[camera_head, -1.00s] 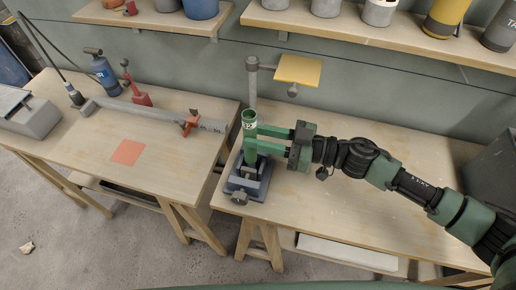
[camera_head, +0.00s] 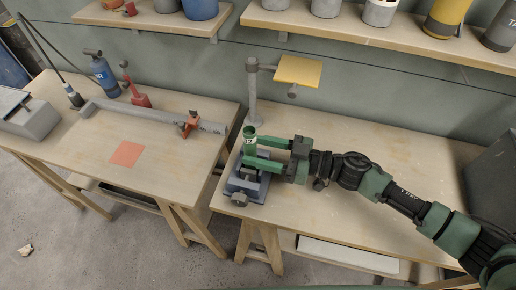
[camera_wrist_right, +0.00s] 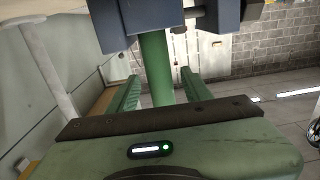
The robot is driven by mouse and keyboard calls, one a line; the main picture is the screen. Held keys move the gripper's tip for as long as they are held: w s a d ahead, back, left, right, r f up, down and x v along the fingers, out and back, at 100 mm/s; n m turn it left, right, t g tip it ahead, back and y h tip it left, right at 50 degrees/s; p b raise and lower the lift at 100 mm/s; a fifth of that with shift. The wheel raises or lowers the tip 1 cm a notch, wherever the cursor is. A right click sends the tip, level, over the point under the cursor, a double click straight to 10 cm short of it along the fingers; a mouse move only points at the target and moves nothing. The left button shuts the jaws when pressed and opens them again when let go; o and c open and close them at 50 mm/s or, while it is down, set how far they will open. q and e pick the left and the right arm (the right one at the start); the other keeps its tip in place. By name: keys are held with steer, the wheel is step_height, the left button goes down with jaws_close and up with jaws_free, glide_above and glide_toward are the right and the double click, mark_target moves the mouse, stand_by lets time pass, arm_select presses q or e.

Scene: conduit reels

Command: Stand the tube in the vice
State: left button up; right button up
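The green tube (camera_head: 249,146) stands upright at the vice (camera_head: 240,184), a blue-grey block near the left end of the right-hand bench. In the right wrist view the tube (camera_wrist_right: 156,68) runs into the dark blue vice (camera_wrist_right: 125,22). How deep it sits is hidden. My right gripper (camera_head: 252,153) reaches in from the right, its two green fingers on either side of the tube. In the right wrist view the fingers of the right gripper (camera_wrist_right: 160,88) are spread, with gaps beside the tube. My left gripper is not in view.
A grey post (camera_head: 252,95) with a yellow plate (camera_head: 298,70) stands just behind the vice. The bench (camera_head: 370,215) is clear on the right. The left bench holds a grey rail (camera_head: 150,113), a red clamp and an orange square (camera_head: 127,153).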

steer(key=b+v, duration=0.2)
steer(key=v, duration=1)
steer(key=shift+r, duration=0.2)
